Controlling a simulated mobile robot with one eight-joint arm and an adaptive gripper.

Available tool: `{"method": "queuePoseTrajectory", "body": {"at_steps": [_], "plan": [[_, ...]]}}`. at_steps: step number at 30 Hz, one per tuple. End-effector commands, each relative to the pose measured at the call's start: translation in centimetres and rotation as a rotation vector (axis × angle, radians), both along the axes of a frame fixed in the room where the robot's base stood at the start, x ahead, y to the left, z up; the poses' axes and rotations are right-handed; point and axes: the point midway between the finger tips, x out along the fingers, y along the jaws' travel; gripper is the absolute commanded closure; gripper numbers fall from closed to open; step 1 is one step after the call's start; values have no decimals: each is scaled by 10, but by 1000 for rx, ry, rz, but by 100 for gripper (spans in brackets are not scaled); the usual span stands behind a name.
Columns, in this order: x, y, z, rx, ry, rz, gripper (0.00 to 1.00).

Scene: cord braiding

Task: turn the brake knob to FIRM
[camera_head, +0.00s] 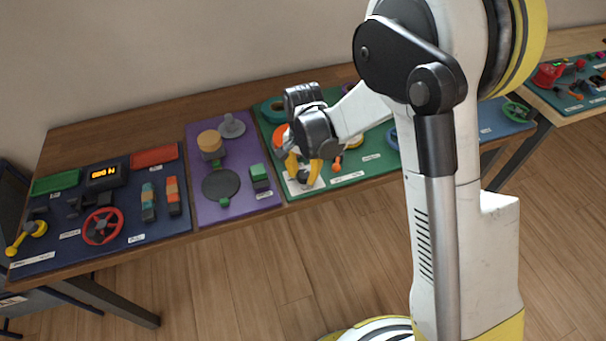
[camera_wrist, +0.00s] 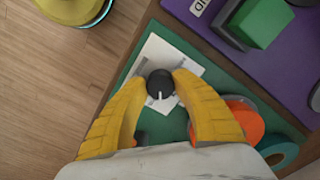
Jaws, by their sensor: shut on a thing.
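The brake knob (camera_wrist: 159,83) is small, round and black with a white pointer line. In the wrist view its line points towards the bottom of the picture. It sits on a white label plate (camera_wrist: 180,55) whose marks are too small to read. The plate also shows in the head view (camera_head: 293,187), on the near left part of the green board. My gripper (camera_head: 304,170) has yellow fingers, pointing down over the plate. In the wrist view the fingertips close on the knob from both sides. In the head view the knob is hidden by the fingers.
The green board (camera_head: 372,170) also carries an orange round part (camera_wrist: 243,118) and a teal ring (camera_wrist: 279,152) close to my right finger. A purple board (camera_head: 228,204) with a green block (camera_head: 259,172) lies to the left. The wooden floor (camera_head: 270,270) is bare in front.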

Motion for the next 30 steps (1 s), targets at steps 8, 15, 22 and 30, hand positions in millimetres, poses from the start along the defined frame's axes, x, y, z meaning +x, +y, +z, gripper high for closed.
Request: {"method": "queuePoseTrajectory", "body": {"at_steps": [8, 15, 22, 30], "plan": [[-1, -1, -1, 0, 1, 258, 98], [-1, -2, -1, 0, 1, 485, 98], [-1, -2, -1, 0, 1, 692, 98], [-1, -3, -1, 0, 1, 877, 98]]}}
